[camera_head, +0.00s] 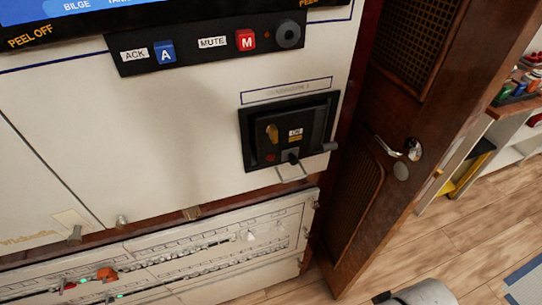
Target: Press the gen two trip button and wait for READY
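A black-framed breaker unit (245,130) is set in the white panel right of centre. The outlined label (287,90) above it is too faint to read surely. On its face are a brass-coloured lever (272,133), a small white and yellow indicator (295,134) with illegible text, and a small dark red button (270,157) at lower left. A black knob (293,158) sits at the lower middle, and a grey handle (330,147) sticks out at the right. I cannot read READY anywhere. My gripper's fingers are not in view.
A black strip above holds a blue A button (165,52) and a red M button (245,40). A lower panel (170,262) has rows of switches and green lights. A brown door (375,150) with a metal handle (405,150) stands close at right. Wooden floor (455,240) shows beyond.

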